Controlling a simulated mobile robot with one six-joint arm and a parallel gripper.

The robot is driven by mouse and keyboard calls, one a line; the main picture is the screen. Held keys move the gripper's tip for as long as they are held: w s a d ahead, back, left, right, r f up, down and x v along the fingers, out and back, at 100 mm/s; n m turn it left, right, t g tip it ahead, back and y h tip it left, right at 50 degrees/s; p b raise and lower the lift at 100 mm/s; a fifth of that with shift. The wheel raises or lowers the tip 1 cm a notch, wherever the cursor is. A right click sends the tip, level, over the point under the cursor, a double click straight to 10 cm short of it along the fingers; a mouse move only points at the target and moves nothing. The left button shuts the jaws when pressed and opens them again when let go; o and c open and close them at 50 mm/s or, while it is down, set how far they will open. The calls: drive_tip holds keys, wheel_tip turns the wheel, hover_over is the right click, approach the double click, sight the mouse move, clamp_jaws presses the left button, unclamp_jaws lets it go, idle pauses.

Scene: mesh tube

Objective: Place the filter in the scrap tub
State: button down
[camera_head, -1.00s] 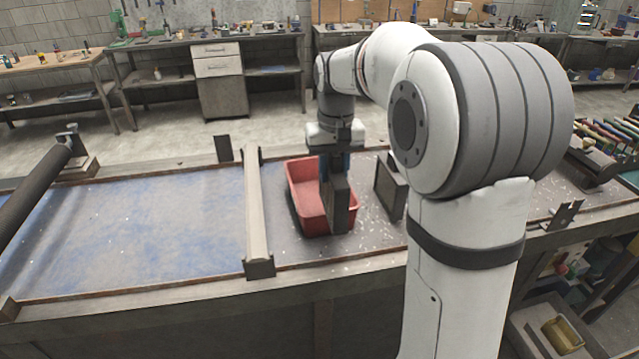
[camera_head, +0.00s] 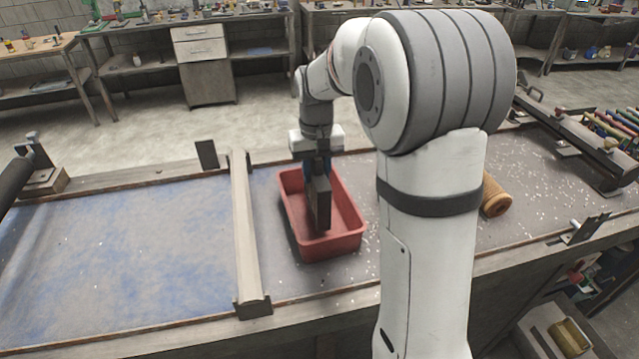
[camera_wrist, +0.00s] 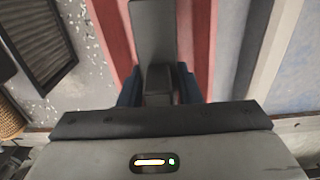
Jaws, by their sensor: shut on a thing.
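A dark grey flat slab, apparently the filter (camera_head: 319,206), hangs upright from my gripper (camera_head: 317,178). My gripper is shut on its upper end. In the head view its lower end lies inside the outline of the red scrap tub (camera_head: 347,205); I cannot tell whether it touches the tub floor. In the wrist view the slab (camera_wrist: 153,35) shows between the blue fingers (camera_wrist: 158,88), with red tub walls (camera_wrist: 112,35) on both sides.
A pale bar (camera_head: 243,235) crosses the bench left of the tub. A brown mesh tube (camera_head: 496,195) lies right of my arm. A dark ribbed framed panel (camera_wrist: 38,38) shows in the wrist view. The blue-stained bench area (camera_head: 120,255) is clear.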

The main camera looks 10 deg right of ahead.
drive_tip(key=shift+s+f, duration=0.15)
drive_tip(key=shift+f, duration=1.65)
drive_tip(key=c, duration=1.1)
unclamp_jaws()
drive_tip(key=shift+f, duration=0.15)
drive_tip(key=shift+o, duration=0.2)
wheel_tip(320, 180, up, 11)
drive_tip(key=shift+r, duration=0.1)
drive_tip(key=shift+s+r, duration=0.2)
drive_tip(key=shift+r, duration=0.35)
drive_tip(key=s+f+t, duration=0.1)
drive_tip(key=s+f, duration=0.1)
drive_tip(key=s, duration=0.9)
drive_tip(key=s+f+t, duration=0.2)
drive_tip(key=s+f, duration=0.1)
drive_tip(key=s, duration=0.9)
drive_tip(key=shift+s+d, duration=0.3)
drive_tip(key=shift+d, duration=0.05)
